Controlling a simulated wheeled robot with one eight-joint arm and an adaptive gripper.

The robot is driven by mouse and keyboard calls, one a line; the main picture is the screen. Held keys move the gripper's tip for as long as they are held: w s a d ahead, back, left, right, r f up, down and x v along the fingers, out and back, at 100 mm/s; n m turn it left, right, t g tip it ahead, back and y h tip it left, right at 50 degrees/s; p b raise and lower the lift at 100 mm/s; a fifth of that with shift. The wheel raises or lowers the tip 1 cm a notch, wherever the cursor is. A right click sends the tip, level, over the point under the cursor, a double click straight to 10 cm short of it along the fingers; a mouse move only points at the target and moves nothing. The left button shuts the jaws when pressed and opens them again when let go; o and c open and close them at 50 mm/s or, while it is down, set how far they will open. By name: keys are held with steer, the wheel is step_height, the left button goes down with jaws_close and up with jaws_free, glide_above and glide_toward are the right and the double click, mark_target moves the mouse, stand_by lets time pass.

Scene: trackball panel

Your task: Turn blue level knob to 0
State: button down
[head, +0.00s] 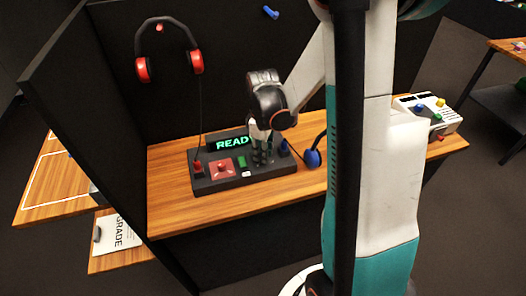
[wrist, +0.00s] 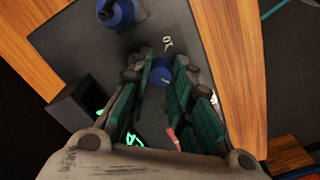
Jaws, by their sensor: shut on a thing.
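The blue level knob (wrist: 160,76) is a small round blue cap on the dark panel, between my fingertips in the wrist view. My gripper (wrist: 161,72) is shut on it, with teal finger pads on both sides. In the head view my gripper (head: 262,158) points down onto the right part of the dark control panel (head: 225,184), and its fingers hide the knob there. Small white marks (wrist: 167,44) show on the panel just beyond the knob. I cannot read the knob's setting.
A larger blue control (wrist: 117,12) stands on the panel near my gripper. The panel also carries a lit green display (head: 232,144), a red square (head: 222,168) and a green button (head: 241,162). A blue rounded object (head: 313,158) is right of the panel. The wooden desk front (head: 235,207) is clear.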

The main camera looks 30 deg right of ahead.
steer(key=shift+w+n, duration=0.15)
steer(key=shift+n, duration=0.25)
steer(key=c, duration=1.4)
jaws_free()
steer(key=shift+r, duration=0.1)
step_height(320, 180, up, 12)
steer(key=shift+f, duration=0.1)
